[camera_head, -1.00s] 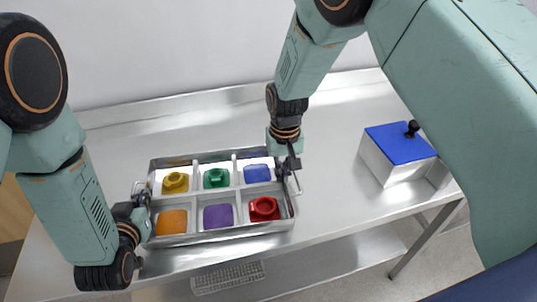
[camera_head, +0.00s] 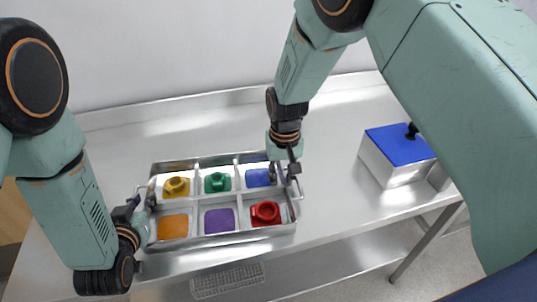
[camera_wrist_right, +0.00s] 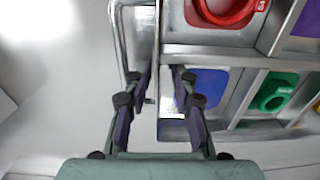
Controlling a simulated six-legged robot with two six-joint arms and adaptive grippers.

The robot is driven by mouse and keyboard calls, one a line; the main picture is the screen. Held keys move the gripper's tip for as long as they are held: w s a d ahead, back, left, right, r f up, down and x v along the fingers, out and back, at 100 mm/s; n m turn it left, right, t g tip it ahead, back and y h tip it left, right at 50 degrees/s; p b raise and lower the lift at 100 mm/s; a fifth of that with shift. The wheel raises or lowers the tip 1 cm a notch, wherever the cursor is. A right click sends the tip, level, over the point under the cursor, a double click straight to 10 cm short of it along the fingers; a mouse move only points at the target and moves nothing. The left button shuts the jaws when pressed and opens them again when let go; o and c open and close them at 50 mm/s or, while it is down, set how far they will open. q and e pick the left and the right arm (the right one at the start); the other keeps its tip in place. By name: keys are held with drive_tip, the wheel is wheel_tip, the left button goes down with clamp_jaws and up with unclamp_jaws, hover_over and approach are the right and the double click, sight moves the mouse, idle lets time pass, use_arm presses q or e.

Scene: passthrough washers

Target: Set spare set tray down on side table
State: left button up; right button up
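The grey metal spare set tray (camera_head: 222,239) rests on the table, with its six compartments in two rows. Yellow (camera_head: 176,187), green (camera_head: 217,182) and red (camera_head: 265,212) washer pieces sit in three of them; the blue, orange and purple compartments show only coloured floors. My left gripper (camera_head: 143,197) is at the tray's left handle, its fingers apart. My right gripper (camera_head: 289,177) is at the right handle (camera_head: 298,188). In the right wrist view its fingers (camera_wrist_right: 160,85) stand apart on either side of the handle and tray wall, one over the blue compartment.
The metal side table (camera_head: 335,190) has free room behind the tray and to its right. A white box with a blue lid and black knob (camera_head: 400,150) stands at the right end. A perforated basket (camera_head: 228,280) lies on the lower shelf.

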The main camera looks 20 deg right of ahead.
use_arm(q)
drive_tip(key=shift+s, duration=0.1)
drive_tip(key=shift+v, duration=3.9)
use_arm(e)
wheel_tip(320, 180, up, 12)
